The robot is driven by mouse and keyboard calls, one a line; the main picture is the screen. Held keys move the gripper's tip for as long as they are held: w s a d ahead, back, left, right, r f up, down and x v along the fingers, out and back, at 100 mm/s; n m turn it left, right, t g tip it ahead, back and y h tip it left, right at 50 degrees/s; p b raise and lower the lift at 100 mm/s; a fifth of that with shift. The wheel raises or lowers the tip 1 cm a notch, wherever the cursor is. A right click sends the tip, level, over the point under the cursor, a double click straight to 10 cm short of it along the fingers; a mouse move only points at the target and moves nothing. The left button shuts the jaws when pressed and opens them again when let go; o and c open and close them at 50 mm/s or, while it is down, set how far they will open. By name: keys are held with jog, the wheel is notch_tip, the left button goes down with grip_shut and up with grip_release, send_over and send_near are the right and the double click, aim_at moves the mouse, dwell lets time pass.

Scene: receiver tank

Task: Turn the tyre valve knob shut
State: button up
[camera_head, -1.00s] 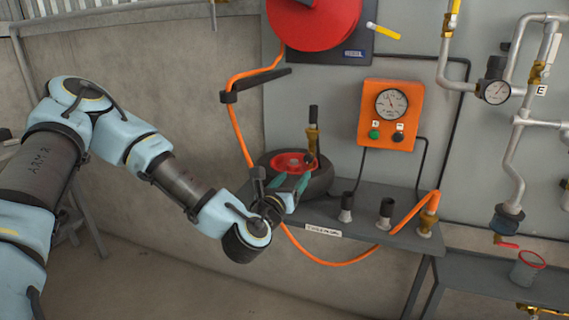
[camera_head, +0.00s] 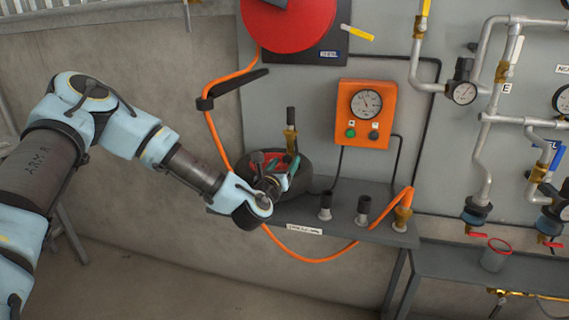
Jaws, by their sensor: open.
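A small black tyre (camera_head: 322,178) with a red hub (camera_head: 258,162) lies on the left part of the grey shelf. A brass valve with an upright black knob (camera_head: 291,117) stands just behind the tyre's hub. My gripper (camera_head: 287,170) is open over the near side of the tyre, with its teal fingers pointing towards the hub and the brass valve. It is close to the valve, but I cannot tell whether it touches anything. My wrist and fingers hide part of the tyre and hub.
An orange box with a gauge (camera_head: 366,104) is on the wall panel. Black-topped fittings (camera_head: 325,204) and a brass fitting (camera_head: 402,213) stand on the shelf (camera_head: 345,225). An orange hose (camera_head: 330,260) loops below. A red reel (camera_head: 290,22) hangs above.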

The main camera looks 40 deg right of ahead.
grip_shut()
dwell(0.3)
